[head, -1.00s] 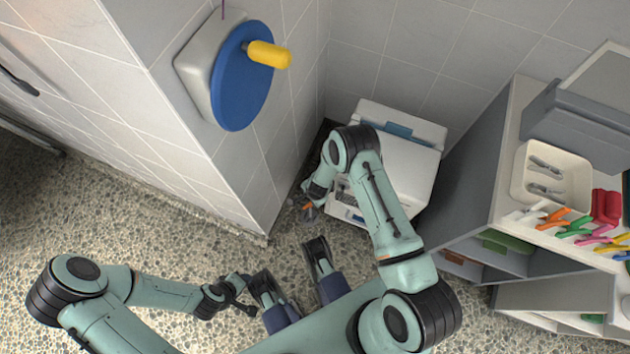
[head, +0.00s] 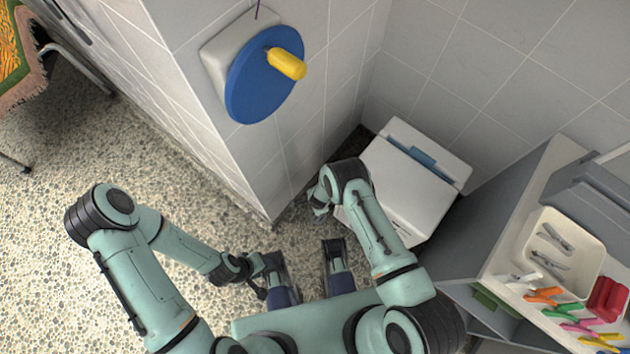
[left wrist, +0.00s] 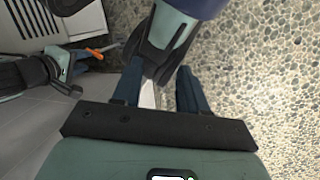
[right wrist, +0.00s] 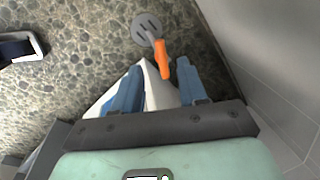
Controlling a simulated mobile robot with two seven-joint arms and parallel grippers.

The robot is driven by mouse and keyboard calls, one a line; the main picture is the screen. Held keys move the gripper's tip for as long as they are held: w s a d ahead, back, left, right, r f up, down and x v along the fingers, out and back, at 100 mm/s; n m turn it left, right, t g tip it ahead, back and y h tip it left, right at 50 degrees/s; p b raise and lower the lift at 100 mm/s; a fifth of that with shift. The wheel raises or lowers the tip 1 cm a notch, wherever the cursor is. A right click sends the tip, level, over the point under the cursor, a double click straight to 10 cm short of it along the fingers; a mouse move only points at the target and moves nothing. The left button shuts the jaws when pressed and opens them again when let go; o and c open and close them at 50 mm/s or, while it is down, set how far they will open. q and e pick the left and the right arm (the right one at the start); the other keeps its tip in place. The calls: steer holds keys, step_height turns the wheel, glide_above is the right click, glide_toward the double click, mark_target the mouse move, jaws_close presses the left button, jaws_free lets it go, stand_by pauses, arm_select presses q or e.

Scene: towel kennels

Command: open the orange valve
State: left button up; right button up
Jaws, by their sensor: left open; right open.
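The orange valve handle (right wrist: 161,58) shows in the right wrist view, beside a round grey slotted plate (right wrist: 147,28) near the floor. It also shows in the left wrist view (left wrist: 94,53). In the head view I cannot make it out near my right gripper. My right gripper (head: 319,202) is open by the wall corner; in its own wrist view (right wrist: 158,68) the handle lies between and just beyond the fingertips. Contact cannot be told. My left gripper (head: 262,276) is open and empty, low over the floor; its fingers show in its wrist view (left wrist: 160,80).
A white box-like unit (head: 408,190) stands right of my right gripper, against the tiled wall (head: 470,65). A blue disc with a yellow knob (head: 262,90) is on the wall block. A shelf with a cream tray (head: 530,265) is at right. Pebbled floor is free at left.

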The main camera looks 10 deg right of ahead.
steer(key=f+b, duration=0.1)
steer(key=f, duration=0.2)
steer(key=w+f+b, duration=0.1)
steer(key=f, duration=0.2)
steer(key=shift+w+a+f+b, duration=0.1)
steer(key=shift+f+b, duration=0.1)
steer(key=shift+b, duration=0.2)
arm_select(q)
steer(key=w+a+f+t+y, duration=0.1)
steer(key=w+a+f+t, duration=0.1)
steer(key=w, duration=0.4)
steer(key=shift+a+f+n, duration=0.3)
steer(key=shift+a+f, duration=0.15)
steer(key=shift+f, duration=0.85)
arm_select(e)
steer(key=shift+w+f, duration=0.15)
steer(key=shift+f, duration=0.3)
steer(key=shift+c, duration=0.2)
jaws_close()
